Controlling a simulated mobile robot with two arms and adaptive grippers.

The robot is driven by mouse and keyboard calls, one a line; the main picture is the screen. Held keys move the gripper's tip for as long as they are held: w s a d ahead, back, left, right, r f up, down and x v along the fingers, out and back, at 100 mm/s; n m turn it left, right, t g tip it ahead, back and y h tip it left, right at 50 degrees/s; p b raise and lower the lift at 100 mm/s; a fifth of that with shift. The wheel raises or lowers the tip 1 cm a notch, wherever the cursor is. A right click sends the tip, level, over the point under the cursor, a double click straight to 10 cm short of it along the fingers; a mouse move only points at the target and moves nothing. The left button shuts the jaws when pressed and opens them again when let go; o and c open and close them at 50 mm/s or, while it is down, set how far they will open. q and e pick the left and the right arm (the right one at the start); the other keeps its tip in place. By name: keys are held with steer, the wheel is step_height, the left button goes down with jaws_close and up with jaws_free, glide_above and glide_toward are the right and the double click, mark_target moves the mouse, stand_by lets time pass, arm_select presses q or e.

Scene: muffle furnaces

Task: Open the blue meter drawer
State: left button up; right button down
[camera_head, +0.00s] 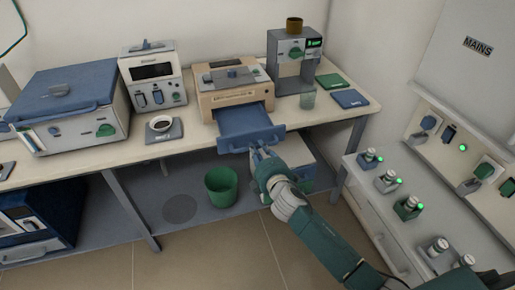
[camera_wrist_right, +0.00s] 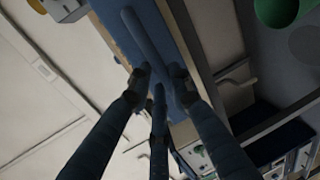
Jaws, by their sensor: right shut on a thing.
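The blue drawer (camera_head: 249,119) sticks out of the front of a beige meter box (camera_head: 234,91) on the bench. Its inside looks empty from above. My right gripper (camera_head: 262,151) is at the front of the drawer, shut on its blue handle (camera_head: 240,146). In the right wrist view the fingers (camera_wrist_right: 160,80) of this gripper close around the blue handle bar (camera_wrist_right: 148,38). The fingers partly hide the handle. My left gripper is not in view.
A green bin (camera_head: 221,186) stands on the lower shelf below the drawer. A small dish on a grey pad (camera_head: 163,130) is left of the meter. A panel bench (camera_head: 378,210) with switches stands at the right.

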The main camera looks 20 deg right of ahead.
steer(key=c, duration=1.6)
jaws_free()
steer(key=shift+o, duration=0.2)
steer(key=s+r, duration=0.2)
steer(key=s, duration=1)
steer(key=shift+r, duration=0.15)
steer(key=shift+w, duration=0.1)
